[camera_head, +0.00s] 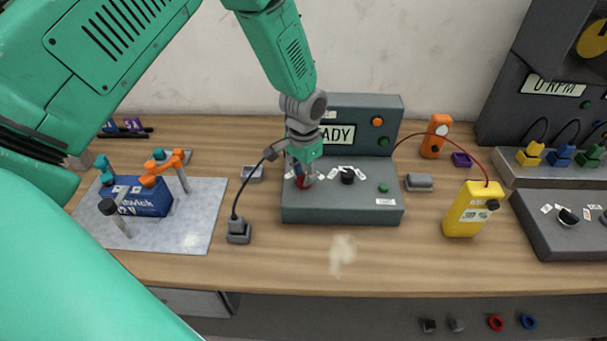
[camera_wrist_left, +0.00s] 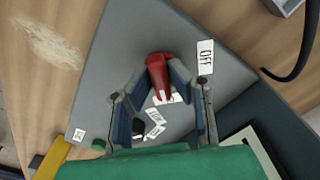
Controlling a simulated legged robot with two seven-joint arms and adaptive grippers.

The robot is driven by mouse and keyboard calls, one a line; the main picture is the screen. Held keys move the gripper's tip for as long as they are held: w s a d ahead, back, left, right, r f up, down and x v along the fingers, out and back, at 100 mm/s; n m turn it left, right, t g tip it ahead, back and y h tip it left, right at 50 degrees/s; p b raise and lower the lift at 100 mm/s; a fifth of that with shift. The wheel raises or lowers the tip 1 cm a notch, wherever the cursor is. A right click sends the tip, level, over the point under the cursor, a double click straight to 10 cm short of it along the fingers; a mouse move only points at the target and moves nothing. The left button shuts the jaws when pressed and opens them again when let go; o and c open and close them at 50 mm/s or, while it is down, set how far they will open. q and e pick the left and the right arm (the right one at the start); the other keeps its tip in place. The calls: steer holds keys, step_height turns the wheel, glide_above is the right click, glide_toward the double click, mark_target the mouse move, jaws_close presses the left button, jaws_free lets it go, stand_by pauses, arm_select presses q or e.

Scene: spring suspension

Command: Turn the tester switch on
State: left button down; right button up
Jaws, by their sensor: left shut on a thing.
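The tester (camera_head: 345,215) is a grey box with a sloped front panel and an upright back with a display, partly hidden by my arm; the letters "ADY" show. Its red switch knob (camera_head: 304,182) is at the left of the panel. My left gripper (camera_head: 302,172) reaches down onto it. In the left wrist view, the two fingers of the gripper (camera_wrist_left: 160,78) close around the red knob (camera_wrist_left: 158,68), one on each side. A white "OFF" label (camera_wrist_left: 205,57) lies beside the knob. Small labels near the fingers are hard to read. My right gripper is not in view.
A black knob (camera_head: 348,176) and a green button (camera_head: 384,187) sit right of the red switch. A yellow meter (camera_head: 473,209) with a red cable stands to the right. A grey plug block (camera_head: 239,232) with a black cable stands left. The table front is mostly clear.

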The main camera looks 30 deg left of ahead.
mark_target(305, 173)
arm_select(q)
steer(key=shift+w+r, duration=0.2)
steer(key=shift+w, duration=0.2)
steer(key=c, duration=1.5)
jaws_free()
steer(key=shift+c, duration=0.2)
steer(key=shift+f, duration=0.2)
steer(key=shift+r, duration=0.4)
step_height(305, 173, up, 11)
steer(key=shift+w, duration=0.1)
